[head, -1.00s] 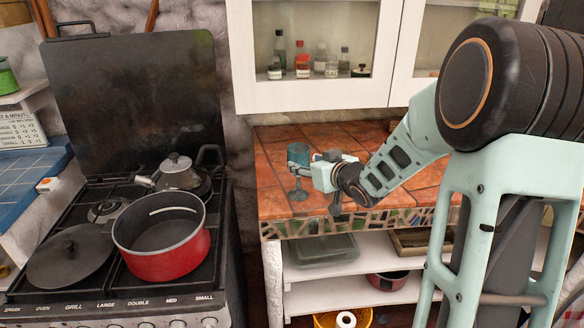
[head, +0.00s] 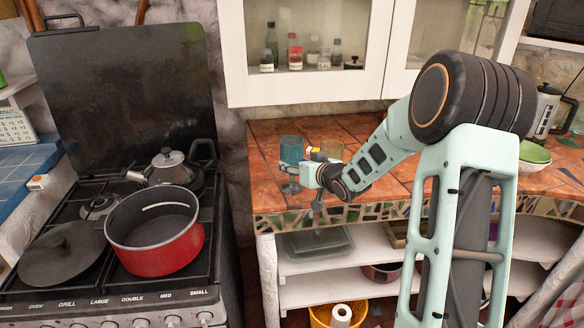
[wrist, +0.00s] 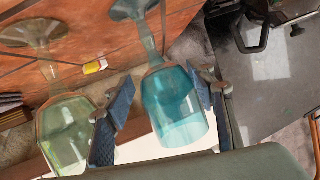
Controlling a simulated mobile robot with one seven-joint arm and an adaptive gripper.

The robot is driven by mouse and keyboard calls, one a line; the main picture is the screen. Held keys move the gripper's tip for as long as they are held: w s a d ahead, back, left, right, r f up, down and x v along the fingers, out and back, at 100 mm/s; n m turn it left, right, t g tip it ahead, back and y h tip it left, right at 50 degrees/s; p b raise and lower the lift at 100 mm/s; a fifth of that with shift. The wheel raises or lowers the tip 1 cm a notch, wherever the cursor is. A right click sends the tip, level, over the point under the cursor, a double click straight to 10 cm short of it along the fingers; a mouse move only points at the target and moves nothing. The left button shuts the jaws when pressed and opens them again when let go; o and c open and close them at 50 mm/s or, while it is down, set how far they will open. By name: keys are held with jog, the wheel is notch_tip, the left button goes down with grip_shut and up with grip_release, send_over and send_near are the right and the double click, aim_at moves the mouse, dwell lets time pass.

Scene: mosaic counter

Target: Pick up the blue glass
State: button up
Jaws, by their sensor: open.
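The blue glass (head: 291,149) is a stemmed goblet standing near the front left of the tiled counter. In the wrist view the blue glass (wrist: 173,108) is between my two open fingers, its bowl close to the right finger, with a gap to the left one. My gripper (head: 304,172) is at the glass's right side in the head view; its fingers also show in the wrist view (wrist: 162,112). No grip on the glass shows. My gripper partly covers its lower part in the head view.
A green-tinted stemmed glass (wrist: 66,132) stands just outside my left finger in the wrist view. A small yellow and white item (wrist: 95,67) lies on the counter (head: 385,192). A stove with a red pot (head: 160,250) and a kettle (head: 172,166) is at left. A cabinet (head: 305,92) hangs above.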

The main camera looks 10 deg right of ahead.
jog(key=shift+x, duration=1.4)
jog(key=shift+f, duration=0.1)
jog(key=shift+c, duration=0.2)
jog(key=c, duration=1.2)
